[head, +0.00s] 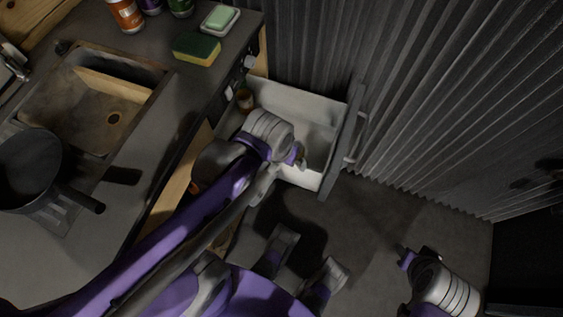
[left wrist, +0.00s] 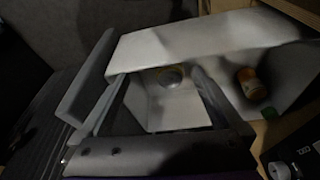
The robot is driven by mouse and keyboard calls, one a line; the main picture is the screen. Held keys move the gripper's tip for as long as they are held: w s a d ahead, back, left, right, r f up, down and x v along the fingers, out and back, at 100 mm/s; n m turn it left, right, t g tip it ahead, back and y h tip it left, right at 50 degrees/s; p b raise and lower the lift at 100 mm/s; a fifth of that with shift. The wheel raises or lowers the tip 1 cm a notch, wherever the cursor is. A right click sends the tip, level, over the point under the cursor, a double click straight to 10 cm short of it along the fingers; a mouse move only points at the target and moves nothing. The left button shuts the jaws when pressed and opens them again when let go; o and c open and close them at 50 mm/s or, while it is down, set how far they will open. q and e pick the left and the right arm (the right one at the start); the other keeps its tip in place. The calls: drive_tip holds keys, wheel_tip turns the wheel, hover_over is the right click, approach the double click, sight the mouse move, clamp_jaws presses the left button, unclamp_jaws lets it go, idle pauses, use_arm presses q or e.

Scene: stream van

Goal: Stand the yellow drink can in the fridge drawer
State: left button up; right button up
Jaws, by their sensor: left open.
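The fridge drawer (head: 318,136) is pulled open, with pale walls and a grey front. In the left wrist view its pale inside (left wrist: 215,38) fills the middle. The yellow drink can (left wrist: 171,76) shows as a round grey top with a yellow edge, apparently upright inside the drawer. My left gripper (left wrist: 160,88) is open, its fingers on either side of the can in the picture; I cannot tell if they touch it. In the head view my left gripper (head: 298,156) reaches down into the drawer and hides part of it. My right gripper (head: 408,258) is low at the right, away from the drawer.
The counter holds a sink (head: 85,105), a pan (head: 30,165), a sponge (head: 197,48) and bottles (head: 126,14). A corrugated wall (head: 430,90) stands close behind the drawer front.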

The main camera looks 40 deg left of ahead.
use_arm(q)
drive_tip(key=shift+s+d+f+m+t, duration=0.15)
drive_tip(key=shift+s+m+t, duration=0.1)
drive_tip(key=shift+s, duration=0.3)
drive_tip(key=shift+s+d+f+m+t, duration=0.1)
drive_tip(key=shift+s+f+m+t, duration=0.15)
drive_tip(key=shift+s, duration=0.25)
drive_tip(key=shift+s+d+f+m+t, duration=0.15)
drive_tip(key=shift+s+t, duration=0.15)
drive_tip(key=shift+s, duration=0.25)
drive_tip(key=shift+c, duration=0.2)
